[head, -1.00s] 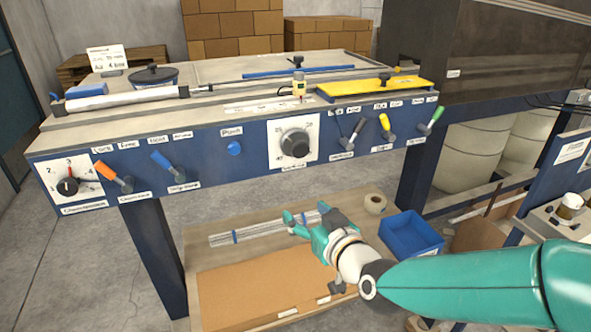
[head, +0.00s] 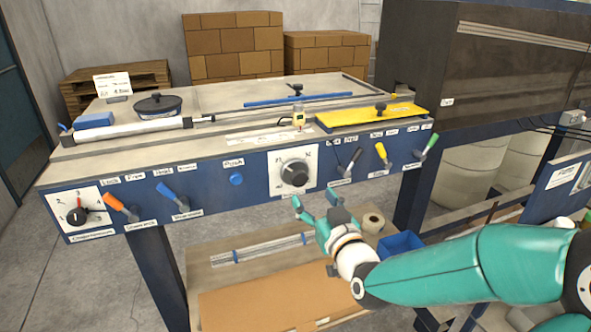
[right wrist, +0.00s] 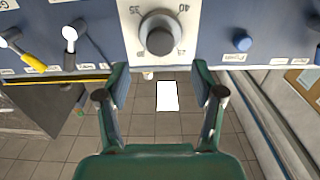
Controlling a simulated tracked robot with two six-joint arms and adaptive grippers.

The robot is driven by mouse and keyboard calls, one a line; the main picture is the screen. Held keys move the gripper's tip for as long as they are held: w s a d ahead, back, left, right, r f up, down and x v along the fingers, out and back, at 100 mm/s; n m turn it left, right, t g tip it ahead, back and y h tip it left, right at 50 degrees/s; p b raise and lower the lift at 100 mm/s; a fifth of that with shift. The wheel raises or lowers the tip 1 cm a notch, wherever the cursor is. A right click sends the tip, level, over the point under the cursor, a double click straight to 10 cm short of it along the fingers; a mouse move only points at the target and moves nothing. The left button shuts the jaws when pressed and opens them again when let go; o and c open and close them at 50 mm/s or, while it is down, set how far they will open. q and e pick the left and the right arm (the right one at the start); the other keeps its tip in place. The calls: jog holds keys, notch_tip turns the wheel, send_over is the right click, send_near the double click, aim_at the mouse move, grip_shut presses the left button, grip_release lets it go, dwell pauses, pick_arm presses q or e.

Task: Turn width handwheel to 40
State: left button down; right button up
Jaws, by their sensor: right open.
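The width handwheel (head: 295,173) is a dark grey round knob on a white dial plate (head: 276,188) in the middle of the blue front panel. In the right wrist view the handwheel (right wrist: 160,35) is at the top centre, with 35 and 40 legible on its plate. Its exact setting is too small to tell. My right gripper (head: 315,200) is open and empty, just below and in front of the handwheel, apart from it. In the right wrist view its two fingers (right wrist: 160,85) stand on either side, below the knob. My left gripper is not in view.
Orange (head: 115,204) and blue (head: 166,191) levers are left of the dial; black, yellow (head: 381,153) and green (head: 431,143) levers are to its right. A blue button (head: 236,179) sits beside it. The lower shelf holds a tape roll (head: 373,222) and a blue bin (head: 400,243).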

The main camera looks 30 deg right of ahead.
aim_at(300, 182)
jog(key=p+x, duration=0.1)
jog(key=x, duration=0.8)
jog(key=shift+w+f+p, duration=0.15)
jog(key=shift+f+p, duration=0.05)
jog(key=shift+p, duration=0.2)
